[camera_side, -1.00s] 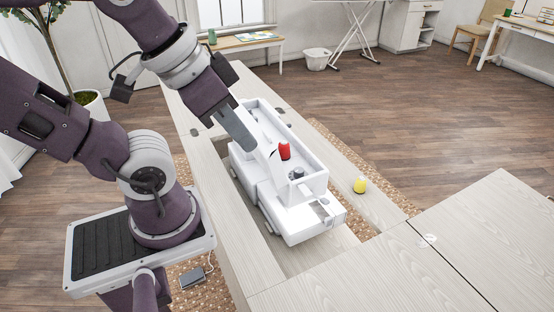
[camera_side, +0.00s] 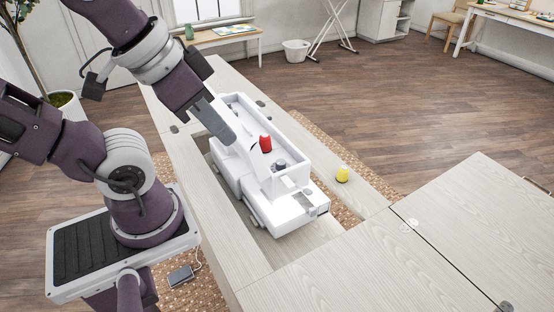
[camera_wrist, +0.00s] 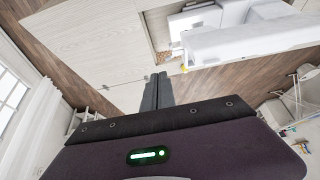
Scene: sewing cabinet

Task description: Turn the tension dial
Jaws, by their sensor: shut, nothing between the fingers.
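The white sewing machine (camera_side: 292,208) sits in the cabinet opening, with its white body also at the upper right of the wrist view (camera_wrist: 250,38). A small dark round knob (camera_side: 279,164) shows near its front end. It may be the tension dial, but it is too small to tell. My gripper (camera_side: 232,139) is shut and empty, tilted down over the machine's left side, behind and left of the knob. I cannot tell whether its tips touch the machine. In the wrist view its dark fingers (camera_wrist: 157,78) lie together, with the machine beyond them to the right.
A red spool (camera_side: 265,143) stands on the machine near my fingertips. A yellow spool (camera_side: 343,173) stands on the cabinet top (camera_side: 369,196) to the right. A grey pedal (camera_side: 181,274) lies below on the rug.

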